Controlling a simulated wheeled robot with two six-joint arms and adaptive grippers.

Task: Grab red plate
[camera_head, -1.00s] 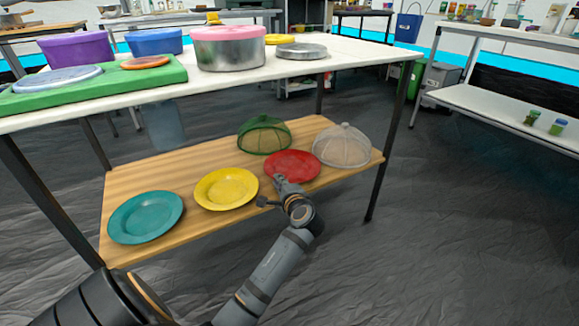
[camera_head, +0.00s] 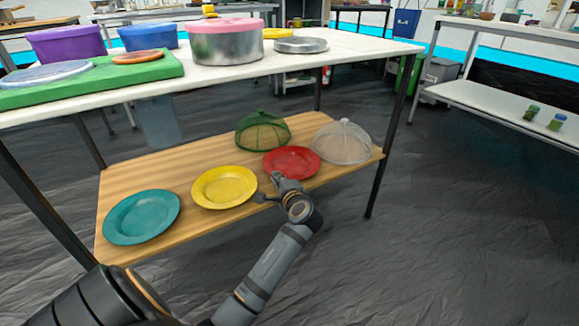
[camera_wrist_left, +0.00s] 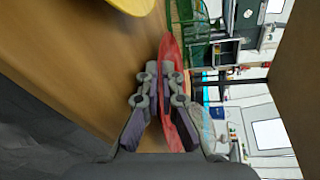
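The red plate (camera_head: 291,160) lies towards the right of the wooden lower shelf, between the yellow plate and the mesh covers. My left gripper (camera_head: 277,180) reaches its near rim from the front. In the left wrist view, the red plate (camera_wrist_left: 170,120) shows nearly edge-on, its rim between the two fingers. The fingers (camera_wrist_left: 162,75) are close together, one on each side of the rim, and look shut on it. The fingers hide part of the plate. My right gripper is not in view.
The yellow plate (camera_head: 224,187) and teal plate (camera_head: 141,217) lie to the left on the wooden shelf (camera_head: 215,155). A green mesh cover (camera_head: 262,131) and a white one (camera_head: 342,143) stand close behind and right. The white tabletop (camera_head: 345,50) overhangs; a table leg (camera_head: 391,140) stands at right.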

